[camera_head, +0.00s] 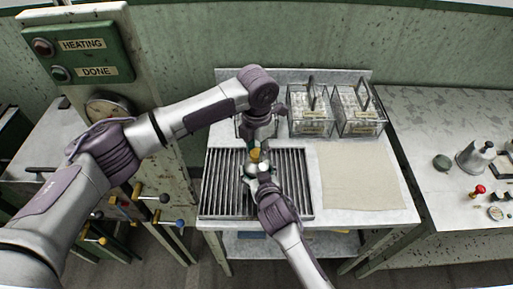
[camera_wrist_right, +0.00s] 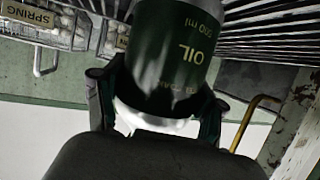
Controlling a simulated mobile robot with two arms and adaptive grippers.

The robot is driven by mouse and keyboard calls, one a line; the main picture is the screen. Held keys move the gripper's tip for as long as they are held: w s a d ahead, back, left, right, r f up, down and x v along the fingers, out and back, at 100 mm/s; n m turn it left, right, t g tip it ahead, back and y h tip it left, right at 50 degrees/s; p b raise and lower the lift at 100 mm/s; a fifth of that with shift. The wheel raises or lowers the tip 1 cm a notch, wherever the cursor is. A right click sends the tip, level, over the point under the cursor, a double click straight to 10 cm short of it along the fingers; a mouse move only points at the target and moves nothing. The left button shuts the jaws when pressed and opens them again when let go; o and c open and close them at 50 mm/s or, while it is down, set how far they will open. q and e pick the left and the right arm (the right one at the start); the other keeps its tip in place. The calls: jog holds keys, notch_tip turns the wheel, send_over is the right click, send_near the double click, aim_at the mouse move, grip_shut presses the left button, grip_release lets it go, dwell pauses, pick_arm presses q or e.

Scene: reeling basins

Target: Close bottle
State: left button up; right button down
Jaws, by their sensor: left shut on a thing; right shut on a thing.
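In the right wrist view, a dark green and silver bottle (camera_wrist_right: 175,45) labelled OIL sits between the fingers of my right gripper (camera_wrist_right: 160,110), which is shut on it. In the head view, my right gripper (camera_head: 263,180) reaches up from below over the slatted rack. My left gripper (camera_head: 257,146) comes down from above, directly over the right one. It is shut on a small yellow piece (camera_head: 256,155) that looks like the bottle's cap. The grippers hide most of the bottle in the head view, so I cannot tell whether cap and bottle touch.
The slatted metal rack (camera_head: 222,185) lies under both grippers. Two clear lidded boxes with handles (camera_head: 310,108) (camera_head: 360,110) stand behind it. A beige cloth (camera_head: 362,177) lies to the right, clear of objects. A panel with HEATING and DONE buttons (camera_head: 75,55) stands at left.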

pick_arm(q)
jog(key=shift+m, duration=1.1)
jog(key=o, duration=0.7)
jog(key=shift+r, duration=2.3)
jog(key=shift+c, duration=0.5)
jog(key=shift+n, duration=0.3)
